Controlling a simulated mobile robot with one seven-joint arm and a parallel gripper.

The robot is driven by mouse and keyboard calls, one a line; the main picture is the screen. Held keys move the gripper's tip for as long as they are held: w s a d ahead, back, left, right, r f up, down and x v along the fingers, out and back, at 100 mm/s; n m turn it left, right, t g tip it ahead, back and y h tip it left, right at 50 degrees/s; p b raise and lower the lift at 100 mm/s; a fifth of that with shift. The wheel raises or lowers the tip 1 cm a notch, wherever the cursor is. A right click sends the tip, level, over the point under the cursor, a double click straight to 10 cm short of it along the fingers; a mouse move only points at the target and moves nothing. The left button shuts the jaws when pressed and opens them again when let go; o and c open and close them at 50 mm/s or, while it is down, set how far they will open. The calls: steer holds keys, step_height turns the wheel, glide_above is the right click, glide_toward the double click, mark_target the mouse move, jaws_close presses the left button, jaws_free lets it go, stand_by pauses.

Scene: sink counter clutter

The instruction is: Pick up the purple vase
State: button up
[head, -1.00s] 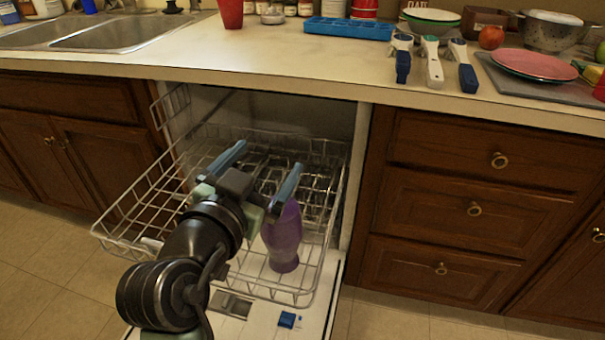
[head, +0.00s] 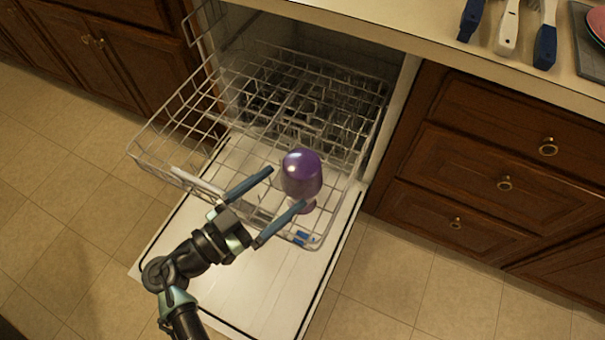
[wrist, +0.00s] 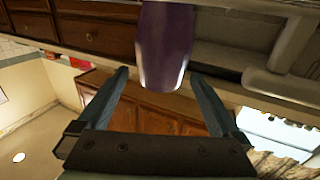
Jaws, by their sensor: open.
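The purple vase (head: 301,174) stands in the front right part of the dishwasher's upper rack, its narrow lower end partly hidden behind a finger. My gripper (head: 287,188) is open and empty, with its blue-grey fingers pointing at the vase from the front left. In the head view the right fingertip overlaps the vase's lower part; I cannot tell if it touches. In the wrist view the vase (wrist: 166,45) is centred just beyond the spread fingertips (wrist: 158,76), with nothing between them.
The wire rack (head: 163,160) is pulled out over the open dishwasher door (head: 260,290). Its wires surround the vase. Wooden drawers (head: 480,185) stand to the right. Scoop-like tools with blue and white handles (head: 507,28) lie on the counter above. The floor (head: 400,285) is clear.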

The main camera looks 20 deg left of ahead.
mark_target(301, 174)
steer(key=x, duration=0.6)
steer(key=shift+w+f, duration=0.25)
steer(key=shift+f, duration=0.15)
steer(key=shift+c, duration=0.2)
steer(key=c, duration=1.4)
